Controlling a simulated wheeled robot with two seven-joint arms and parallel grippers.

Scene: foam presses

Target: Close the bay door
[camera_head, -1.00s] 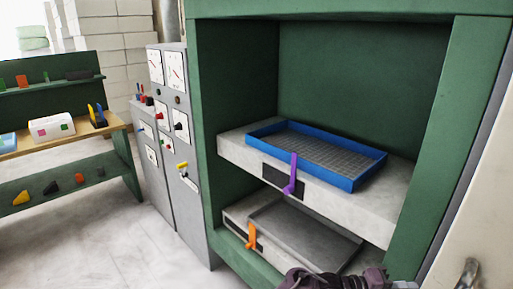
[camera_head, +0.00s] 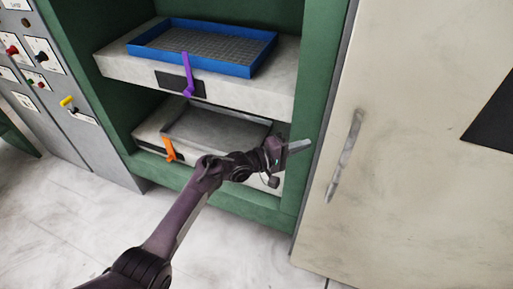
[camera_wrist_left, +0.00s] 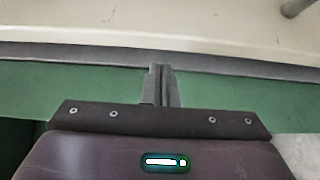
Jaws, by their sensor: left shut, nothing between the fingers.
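The bay door (camera_head: 400,190) appears to be the large cream panel at the right in the head view, with a grey bar handle (camera_head: 345,155) near its left edge. The green bay (camera_head: 312,110) left of it stands open and its shelves show. My left gripper (camera_head: 299,146) is shut and empty, in front of the bay's right post and left of the handle, apart from it. In the left wrist view its closed fingers (camera_wrist_left: 161,86) point toward the green frame and the door's dark edge (camera_wrist_left: 225,66). Part of the handle shows at the top right (camera_wrist_left: 296,6). My right gripper is not in view.
A blue tray (camera_head: 150,44) rests on the upper grey slab with a purple lever (camera_head: 188,75). A lower slab has an orange lever (camera_head: 170,150). A grey control cabinet (camera_head: 75,110) stands left. The pale floor (camera_head: 235,255) is clear in front.

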